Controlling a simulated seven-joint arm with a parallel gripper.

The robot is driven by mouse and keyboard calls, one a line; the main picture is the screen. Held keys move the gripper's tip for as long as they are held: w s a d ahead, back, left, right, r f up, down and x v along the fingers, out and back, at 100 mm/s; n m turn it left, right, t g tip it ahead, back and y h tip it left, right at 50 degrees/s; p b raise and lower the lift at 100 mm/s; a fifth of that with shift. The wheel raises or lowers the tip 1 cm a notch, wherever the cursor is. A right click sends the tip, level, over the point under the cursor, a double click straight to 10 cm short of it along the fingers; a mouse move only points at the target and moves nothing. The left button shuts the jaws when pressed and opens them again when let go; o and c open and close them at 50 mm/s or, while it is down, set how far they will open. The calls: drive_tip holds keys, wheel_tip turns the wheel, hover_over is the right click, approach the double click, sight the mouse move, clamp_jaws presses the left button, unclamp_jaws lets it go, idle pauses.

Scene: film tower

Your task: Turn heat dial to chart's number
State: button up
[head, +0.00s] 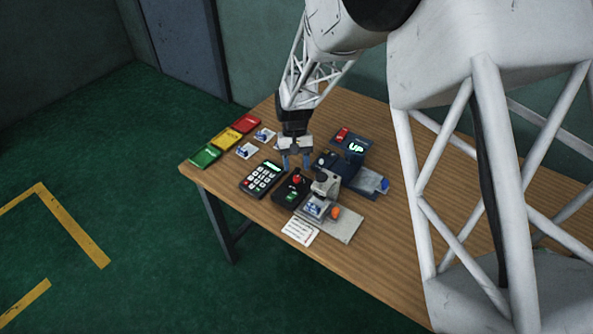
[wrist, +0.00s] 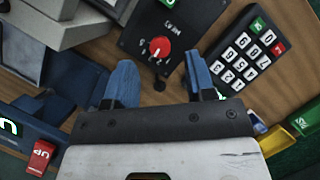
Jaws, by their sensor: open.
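The heat dial (wrist: 160,47) is a red round knob with a white pointer on a black control box (wrist: 188,22). Small white marks surround it, too small to read surely. In the head view the dial (head: 296,180) is a red spot on the black box (head: 283,192). My gripper (head: 296,163) is above the table just behind the box. In the wrist view its blue fingers (wrist: 160,75) are open and empty, apart from the dial, which lies ahead between their lines. A white paper with printed lines (head: 300,231), perhaps the chart, lies at the table's front edge; its text is unreadable.
A keypad (head: 262,178) stands left of the box. A grey machine with an orange knob (head: 335,212) is close on the right. A blue device with a lit screen (head: 356,148) is behind. Green, yellow and red trays (head: 229,138) line the left edge. The table's right side (head: 400,265) is bare.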

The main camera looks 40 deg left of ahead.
drive_tip(key=v, duration=0.4)
drive_tip(key=shift+r, duration=0.25)
idle(0.4)
drive_tip(key=w+d+r+m+t+y, duration=0.1)
drive_tip(key=d+r, duration=0.6)
drive_tip(key=d, duration=0.4)
drive_tip(key=d+r+m+y, duration=0.1)
drive_tip(key=d+r+m, duration=0.1)
drive_tip(key=d+r, duration=0.6)
drive_tip(key=w+d+r+m+t+y, duration=0.1)
drive_tip(key=d+r, duration=0.4)
drive_tip(key=d, duration=0.8)
drive_tip(key=s+d+r+m+t, duration=0.15)
drive_tip(key=s+d, duration=0.25)
drive_tip(key=d, duration=0.4)
drive_tip(key=s+d+r+m+t, duration=0.1)
drive_tip(key=s+d+r, duration=0.2)
drive_tip(key=s+d, duration=0.35)
drive_tip(key=s+d+m+t, duration=0.1)
drive_tip(key=s+d+m, duration=0.1)
drive_tip(key=s+d, duration=0.8)
drive_tip(key=shift+s+d+m, duration=0.35)
drive_tip(key=shift+d, duration=0.6)
